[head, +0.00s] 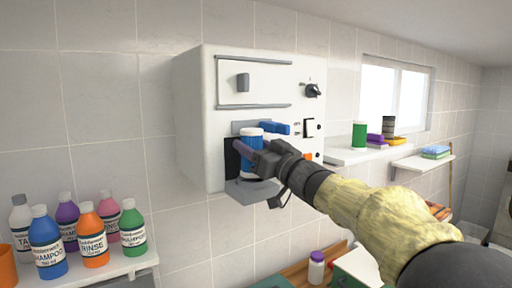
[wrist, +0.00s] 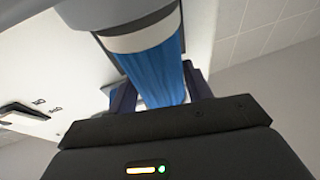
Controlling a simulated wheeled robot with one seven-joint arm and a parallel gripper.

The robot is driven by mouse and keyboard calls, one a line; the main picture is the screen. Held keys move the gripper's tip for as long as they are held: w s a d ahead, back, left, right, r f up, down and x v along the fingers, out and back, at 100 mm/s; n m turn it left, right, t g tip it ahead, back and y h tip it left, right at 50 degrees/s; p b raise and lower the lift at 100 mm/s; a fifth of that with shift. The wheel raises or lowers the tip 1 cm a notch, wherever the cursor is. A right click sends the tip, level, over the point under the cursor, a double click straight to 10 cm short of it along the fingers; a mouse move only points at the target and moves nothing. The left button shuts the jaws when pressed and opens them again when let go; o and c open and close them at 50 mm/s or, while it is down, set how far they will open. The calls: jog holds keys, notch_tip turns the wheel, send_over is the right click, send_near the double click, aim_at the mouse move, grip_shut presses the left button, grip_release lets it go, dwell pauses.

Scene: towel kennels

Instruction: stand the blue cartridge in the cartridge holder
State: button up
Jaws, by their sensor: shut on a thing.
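The blue cartridge (head: 249,136), with a pale band, is upright at the front of the white wall unit. My gripper (head: 250,151) is shut around it from the right. In the wrist view the cartridge (wrist: 158,75) lies between both fingers (wrist: 160,92), and its banded end is close to a grey part at the top. The cartridge holder appears to be the grey ledge (head: 252,190) with a dark back plate (head: 231,158) low on the unit. The cartridge is over the ledge.
The white unit (head: 193,120) has a knob (head: 313,91) and a switch (head: 309,127). A blue piece (head: 276,128) is just right of the cartridge. Several bottles stand on the left shelf (head: 105,271). A green can (head: 359,135) stands on the right shelf (head: 345,157).

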jog(key=shift+f+b, duration=0.75)
jog(key=shift+f, duration=0.2)
jog(key=o, duration=1.2)
jog(key=b+v, duration=0.5)
jog(key=v, duration=1.2)
jog(key=shift+s+d+f+b, duration=0.1)
jog(key=shift+d+b, duration=0.05)
jog(key=shift+b, duration=0.15)
